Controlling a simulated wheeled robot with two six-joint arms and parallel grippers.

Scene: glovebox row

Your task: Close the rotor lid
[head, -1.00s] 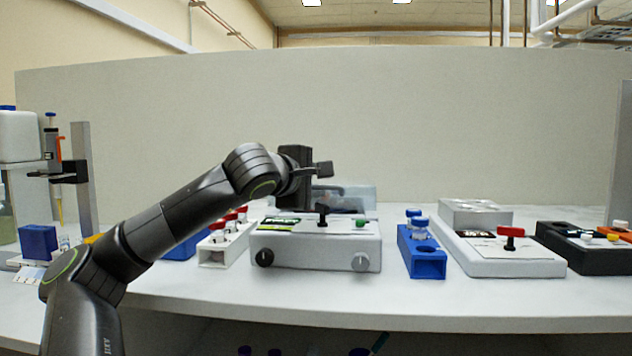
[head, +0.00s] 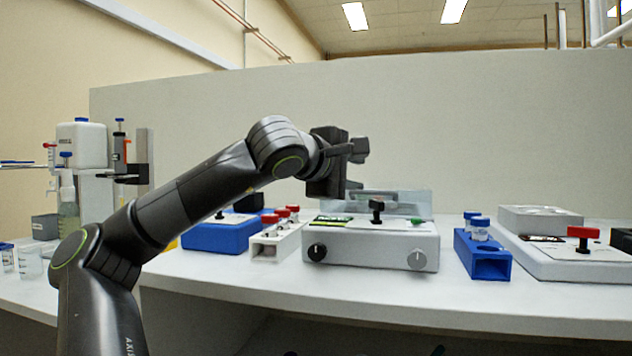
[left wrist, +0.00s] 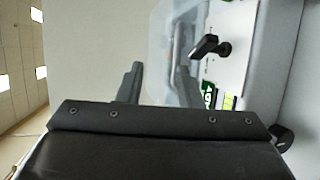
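A clear, see-through lid (head: 410,202) stands raised at the back of a white box-shaped device (head: 370,248). The device has a black T-shaped handle (head: 376,207) and a green knob on top, and two knobs in front. My left gripper (head: 358,150) is above the device's back left part, near the lid, and covers part of that area. In the left wrist view, its two fingers (left wrist: 158,85) are apart with nothing clearly held between them. The clear lid (left wrist: 172,30) lies beyond the fingers there, and the black handle (left wrist: 208,47) is to their right. My right gripper is not in view.
A white rack (head: 277,243) with red-capped tubes and a blue box (head: 222,234) stand left of the device. A blue rack (head: 482,258) and a white unit with a red handle (head: 584,240) stand right. A pale wall (head: 400,130) closes the back.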

